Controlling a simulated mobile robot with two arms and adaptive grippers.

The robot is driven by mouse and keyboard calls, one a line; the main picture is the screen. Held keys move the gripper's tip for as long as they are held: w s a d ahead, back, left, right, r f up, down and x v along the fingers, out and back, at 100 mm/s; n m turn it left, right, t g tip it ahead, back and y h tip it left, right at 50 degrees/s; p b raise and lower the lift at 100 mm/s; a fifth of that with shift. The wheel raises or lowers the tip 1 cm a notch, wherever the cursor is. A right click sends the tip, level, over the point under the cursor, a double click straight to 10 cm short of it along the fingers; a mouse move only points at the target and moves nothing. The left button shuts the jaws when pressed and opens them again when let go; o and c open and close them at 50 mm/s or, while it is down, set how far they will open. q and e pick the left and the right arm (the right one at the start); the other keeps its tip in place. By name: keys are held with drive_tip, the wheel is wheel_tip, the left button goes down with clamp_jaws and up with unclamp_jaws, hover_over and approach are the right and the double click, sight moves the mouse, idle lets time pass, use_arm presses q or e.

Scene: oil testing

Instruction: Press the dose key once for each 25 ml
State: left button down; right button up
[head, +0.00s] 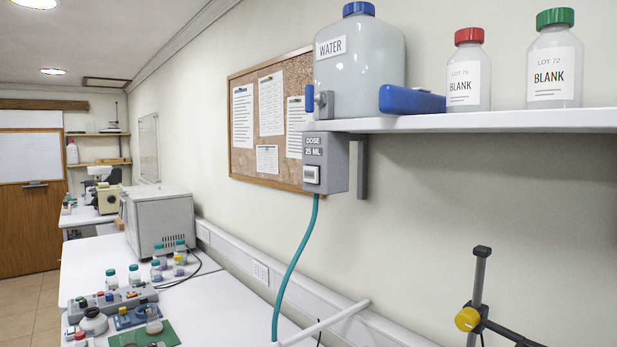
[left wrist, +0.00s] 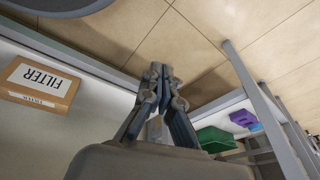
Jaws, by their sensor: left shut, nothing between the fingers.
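The grey dose box (head: 326,162) hangs under the front left end of the wall shelf and is marked "DOSE 25 ML". Its pale key (head: 311,174) is on the front face below the label. A teal hose (head: 295,270) runs down from the box toward the bench. The water tank (head: 359,68) with a blue cap stands on the shelf above. My left gripper (left wrist: 162,70) shows only in the left wrist view; it is shut and empty, away from the dose box. My right gripper is in neither view.
The wall shelf (head: 480,122) also holds two BLANK bottles, one red-capped (head: 468,70) and one green-capped (head: 554,60). Several small bottles and a green mat (head: 145,336) crowd the bench at lower left. A stand with a yellow knob (head: 467,319) is at lower right. A FILTER box (left wrist: 40,85) shows in the wrist view.

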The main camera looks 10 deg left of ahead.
use_arm(q)
drive_tip(key=w+r+t, duration=0.2)
drive_tip(key=w+r, duration=0.6)
drive_tip(key=w, duration=0.3)
drive_tip(key=w+a+r+m+t+y+p, duration=0.15)
drive_tip(key=w+r+t, duration=0.25)
drive_tip(key=w+r, duration=0.85)
drive_tip(key=w+a+r+m+t+p, duration=0.2)
drive_tip(key=w+r, duration=0.5)
drive_tip(key=r, duration=1.1)
drive_tip(key=w+r+m+t, duration=0.2)
drive_tip(key=w+r+t, duration=0.3)
drive_tip(key=w+r, duration=0.8)
wheel_tip(320, 180, up, 27)
drive_tip(key=w+m+t+h, duration=0.3)
drive_tip(key=m+t, duration=0.4)
drive_tip(key=s+d+r+m+h, duration=0.2)
drive_tip(key=r+m+h, duration=0.3)
drive_tip(key=r, duration=0.5)
drive_tip(key=s+d+r+m+t+h, duration=0.1)
drive_tip(key=s+d+r+m+h, duration=0.1)
drive_tip(key=r+m+h, duration=0.3)
wheel_tip(320, 180, up, 6)
drive_tip(key=m, duration=0.3)
drive_tip(key=shift+f, duration=0.25)
drive_tip(key=shift+w+h, duration=0.15)
drive_tip(key=shift+h, duration=0.1)
